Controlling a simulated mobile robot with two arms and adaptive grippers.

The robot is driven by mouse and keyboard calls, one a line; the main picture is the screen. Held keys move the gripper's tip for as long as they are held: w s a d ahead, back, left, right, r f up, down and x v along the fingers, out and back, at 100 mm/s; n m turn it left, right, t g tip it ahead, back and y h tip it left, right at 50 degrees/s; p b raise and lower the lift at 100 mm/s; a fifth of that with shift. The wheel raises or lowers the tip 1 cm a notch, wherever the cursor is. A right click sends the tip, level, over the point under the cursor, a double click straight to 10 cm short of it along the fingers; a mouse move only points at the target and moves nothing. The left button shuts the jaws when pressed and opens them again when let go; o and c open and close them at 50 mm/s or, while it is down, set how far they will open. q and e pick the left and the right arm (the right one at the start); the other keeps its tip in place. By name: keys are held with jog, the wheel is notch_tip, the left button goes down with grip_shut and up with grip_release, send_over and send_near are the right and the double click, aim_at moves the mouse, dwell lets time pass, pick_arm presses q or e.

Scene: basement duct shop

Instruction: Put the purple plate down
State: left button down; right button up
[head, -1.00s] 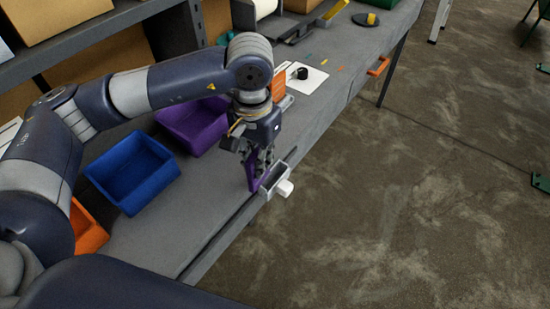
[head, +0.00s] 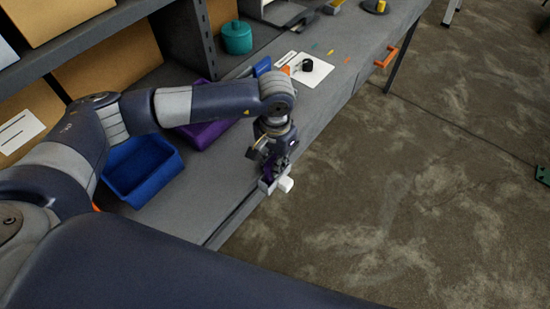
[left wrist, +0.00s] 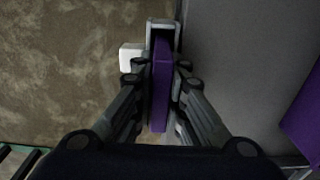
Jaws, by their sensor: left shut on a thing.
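My left gripper (head: 273,171) is shut on the purple plate (left wrist: 160,88), which stands on edge between its fingers, as the left wrist view (left wrist: 158,70) shows. In the head view the fingers and wrist hide most of the plate. A small grey slotted holder (left wrist: 163,24) with a white block (left wrist: 131,57) on its outer side is at the bench's front edge. The plate's far end lies between the holder's side walls in the left wrist view. I cannot tell whether it rests on the holder's bottom. My right gripper is not in view.
A blue bin (head: 142,170) and a purple bin (head: 203,132) stand on the grey bench (head: 190,205) behind the gripper. A white card (head: 304,69) with a black round part and a teal canister (head: 236,38) are farther back. Open floor lies to the right.

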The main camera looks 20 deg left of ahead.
pick_arm(q)
jog(key=shift+f, duration=0.1)
jog(key=c, duration=1.8)
grip_release()
jog(key=shift+o, duration=0.8)
jog(key=shift+r, duration=0.25)
notch_tip(320, 180, up, 11)
jog(key=b, duration=0.4)
jog(key=shift+f, duration=0.2)
jog(key=shift+r+b, duration=0.35)
jog(key=shift+r, duration=0.25)
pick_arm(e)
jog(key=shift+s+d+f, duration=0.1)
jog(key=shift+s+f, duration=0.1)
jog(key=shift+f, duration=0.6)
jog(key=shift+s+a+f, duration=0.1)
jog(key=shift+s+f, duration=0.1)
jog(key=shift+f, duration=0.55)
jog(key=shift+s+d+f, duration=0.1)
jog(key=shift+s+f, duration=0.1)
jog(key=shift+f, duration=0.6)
